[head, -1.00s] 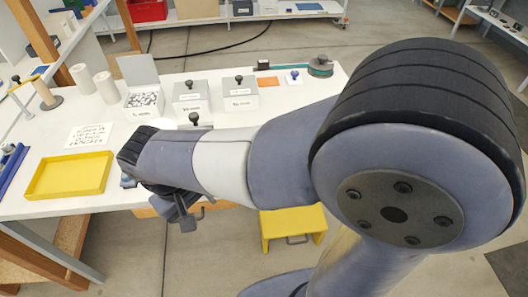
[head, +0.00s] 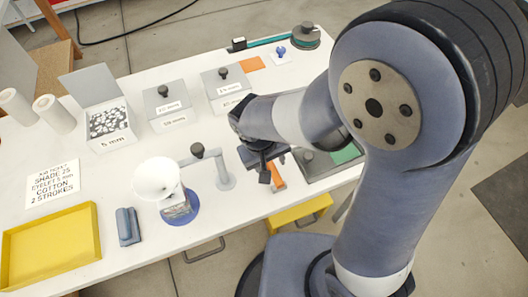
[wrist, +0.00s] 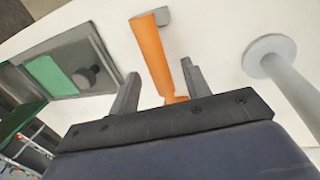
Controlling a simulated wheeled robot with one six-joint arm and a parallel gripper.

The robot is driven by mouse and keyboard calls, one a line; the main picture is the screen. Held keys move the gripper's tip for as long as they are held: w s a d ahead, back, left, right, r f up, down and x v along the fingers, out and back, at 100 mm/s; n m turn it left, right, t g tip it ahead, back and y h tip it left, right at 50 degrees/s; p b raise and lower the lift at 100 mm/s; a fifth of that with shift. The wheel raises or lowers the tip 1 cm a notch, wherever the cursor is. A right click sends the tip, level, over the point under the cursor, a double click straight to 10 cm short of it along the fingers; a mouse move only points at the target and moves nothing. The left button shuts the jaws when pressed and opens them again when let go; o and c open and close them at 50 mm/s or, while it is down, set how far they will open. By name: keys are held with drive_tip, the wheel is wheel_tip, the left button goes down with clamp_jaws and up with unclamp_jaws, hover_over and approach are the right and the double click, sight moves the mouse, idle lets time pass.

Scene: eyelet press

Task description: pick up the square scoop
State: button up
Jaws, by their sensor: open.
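The scoop shows in the wrist view as a long orange handle (wrist: 153,55) with a grey piece (wrist: 164,16) at its far end. In the head view only a short orange part (head: 278,176) shows beside my gripper, the rest hidden behind it. My gripper (wrist: 160,72) is open, with one finger on each side of the orange handle in the wrist view. I cannot tell how high the fingers are above it. In the head view my gripper (head: 269,168) is over the front right part of the white table.
A grey tray with a green patch (head: 345,154) lies right of the gripper. A grey post with a crank arm (head: 223,172) and a white funnel on a blue base (head: 157,178) stand to the left. Lidded boxes (head: 168,105) stand behind. A yellow tray (head: 92,250) is at far left.

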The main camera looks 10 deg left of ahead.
drive_tip(key=shift+d+f, duration=0.1)
drive_tip(key=shift+f, duration=0.25)
drive_tip(key=shift+c, duration=0.2)
clamp_jaws()
